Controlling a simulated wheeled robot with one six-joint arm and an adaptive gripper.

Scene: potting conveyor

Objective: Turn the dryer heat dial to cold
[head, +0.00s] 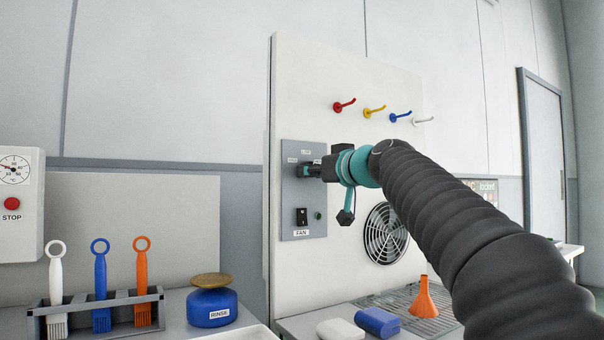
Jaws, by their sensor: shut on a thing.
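The dryer's grey control plate (291,214) is on the left part of the white upright panel (330,75). My gripper (307,171) is at the upper part of this plate, shut on the heat dial, reaching in from the right. The gripper covers the dial, so its pointer and setting cannot be seen. Small labels show around it, one reading like "LOW" above; the others are too small or covered to read. Below, on the same plate, are a black fan switch (302,217) labelled "FAN" and a small green light (318,215).
Red, yellow, blue and white hooks (374,110) stick out above my arm. A round fan grille (386,233) is right of the plate. Below are an orange funnel (424,299), a blue block (377,321), a blue "RINSE" pot (212,307) and a brush rack (95,310).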

